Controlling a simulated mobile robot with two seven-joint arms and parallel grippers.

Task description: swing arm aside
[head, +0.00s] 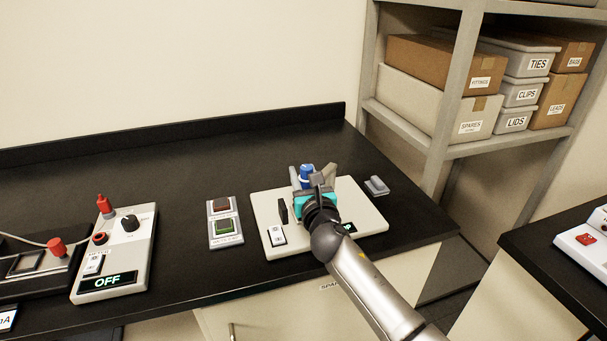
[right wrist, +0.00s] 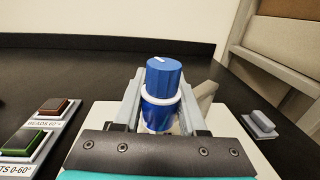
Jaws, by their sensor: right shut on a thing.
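The stylus profiler (head: 375,222) is a flat pale base plate on the black bench. A blue knob (head: 306,170) with a white ring stands upright on it; it also shows in the right wrist view (right wrist: 163,78). My right gripper (head: 308,186) reaches over the plate from the front, its two grey fingers on either side of the blue knob, shut on it. A beige arm-like part (right wrist: 206,93) shows just behind the right finger. My gripper hides the knob's foot and the middle of the plate. My left gripper is not in view.
A two-button panel, red and green (head: 224,226), lies left of the plate. A control box reading OFF (head: 108,281) is further left. A small grey block (head: 376,186) lies to the right. A shelf with boxes (head: 455,100) stands at the back right.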

